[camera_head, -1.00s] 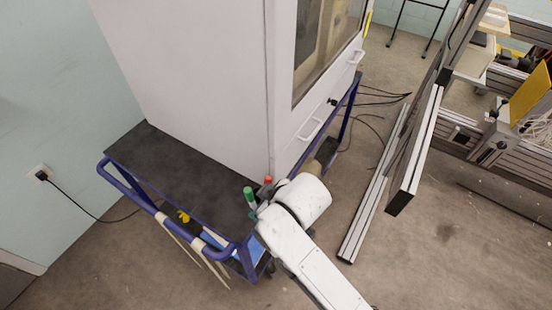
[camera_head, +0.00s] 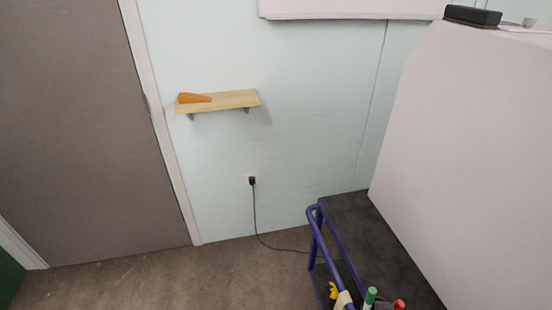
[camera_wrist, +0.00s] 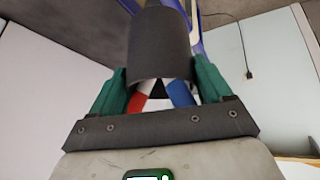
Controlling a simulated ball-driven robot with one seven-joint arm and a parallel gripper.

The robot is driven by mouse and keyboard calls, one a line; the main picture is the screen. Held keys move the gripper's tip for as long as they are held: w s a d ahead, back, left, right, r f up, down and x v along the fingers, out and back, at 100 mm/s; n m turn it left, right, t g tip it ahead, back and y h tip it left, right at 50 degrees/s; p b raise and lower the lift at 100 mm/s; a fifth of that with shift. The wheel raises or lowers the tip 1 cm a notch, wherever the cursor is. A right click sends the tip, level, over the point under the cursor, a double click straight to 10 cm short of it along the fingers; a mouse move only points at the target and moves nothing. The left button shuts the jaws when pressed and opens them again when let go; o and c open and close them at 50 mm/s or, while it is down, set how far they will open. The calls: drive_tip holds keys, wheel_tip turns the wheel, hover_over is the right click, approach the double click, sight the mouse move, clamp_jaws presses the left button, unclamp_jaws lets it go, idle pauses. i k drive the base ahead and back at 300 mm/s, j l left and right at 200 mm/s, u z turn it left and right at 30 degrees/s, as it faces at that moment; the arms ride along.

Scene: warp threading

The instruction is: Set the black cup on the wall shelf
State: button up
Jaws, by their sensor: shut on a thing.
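The black cup (camera_wrist: 160,45) is dark grey-black and fills the upper middle of the wrist view. My gripper (camera_wrist: 158,78) has green fingers shut on the cup, one at each side. The cup and gripper are not clearly seen in the head view. The wall shelf (camera_head: 234,101) is a light wooden board on brackets on the pale wall, left of centre in the head view. An orange wedge-shaped object (camera_head: 194,98) lies on its left end, and its middle and right are bare. A pale edge at the lower right of the wrist view may be the shelf.
A blue-railed trolley (camera_head: 325,240) with a dark top stands at lower right, with green-topped and red-topped items at its near end. A socket (camera_head: 252,180) with a cable is below the shelf. Floor (camera_head: 150,285) below the shelf looks clear.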

sight(232, 98)
drive_tip(key=i+j, duration=0.15)
drive_tip(key=j, duration=0.25)
drive_tip(key=i+j, duration=0.15)
drive_tip(key=j, duration=0.25)
drive_tip(key=i+j, duration=0.15)
drive_tip(key=j, duration=0.25)
drive_tip(key=i+j, duration=0.15)
drive_tip(key=j, duration=0.25)
drive_tip(key=i+j, duration=0.15)
drive_tip(key=j, duration=0.2)
drive_tip(key=i+j, duration=0.15)
drive_tip(key=j, duration=0.25)
